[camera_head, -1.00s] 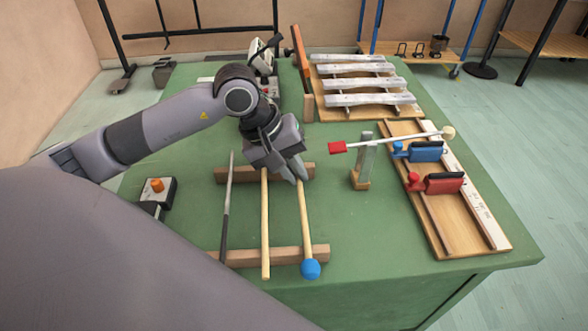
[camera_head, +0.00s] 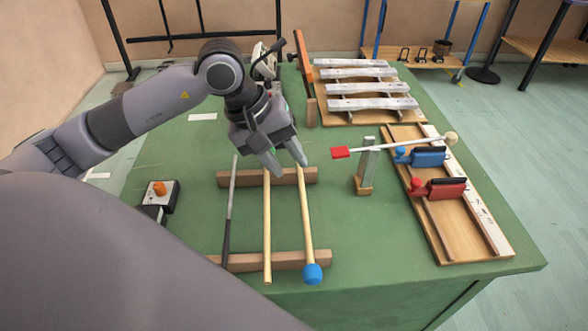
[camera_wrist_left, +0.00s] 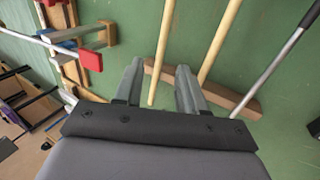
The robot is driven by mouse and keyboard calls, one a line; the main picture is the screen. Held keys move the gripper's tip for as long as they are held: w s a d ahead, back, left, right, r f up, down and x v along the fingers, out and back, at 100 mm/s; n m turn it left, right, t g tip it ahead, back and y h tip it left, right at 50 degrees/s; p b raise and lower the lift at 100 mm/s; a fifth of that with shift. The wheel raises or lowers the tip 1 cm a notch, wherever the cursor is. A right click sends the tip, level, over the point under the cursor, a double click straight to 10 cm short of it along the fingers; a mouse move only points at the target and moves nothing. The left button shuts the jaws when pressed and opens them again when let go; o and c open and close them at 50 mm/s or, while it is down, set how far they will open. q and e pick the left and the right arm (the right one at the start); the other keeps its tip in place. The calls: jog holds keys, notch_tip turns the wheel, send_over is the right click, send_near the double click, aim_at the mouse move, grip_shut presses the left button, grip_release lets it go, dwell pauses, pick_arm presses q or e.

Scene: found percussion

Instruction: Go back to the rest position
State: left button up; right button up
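My left gripper (camera_head: 286,164) is open and empty, above the far rail of the stick rack (camera_head: 240,262). It also shows in the left wrist view (camera_wrist_left: 160,68), fingers apart. The blue-headed mallet (camera_head: 306,222) lies across the rack rails, its far handle end near my fingertips. In the left wrist view a wooden stick end (camera_wrist_left: 160,60) shows between and beyond the fingers. A plain wooden stick (camera_head: 267,225) and a dark-handled metal rod (camera_head: 230,210) lie beside it on the rack. My right gripper is out of view.
Blue (camera_head: 428,157) and red (camera_head: 446,188) clamped blocks sit on a wooden board. A metal-bar xylophone (camera_head: 370,88) stands at the back. A box with an orange knob (camera_head: 160,188) is at left.

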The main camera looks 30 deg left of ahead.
pick_arm(q)
jog(key=shift+v, duration=1.2)
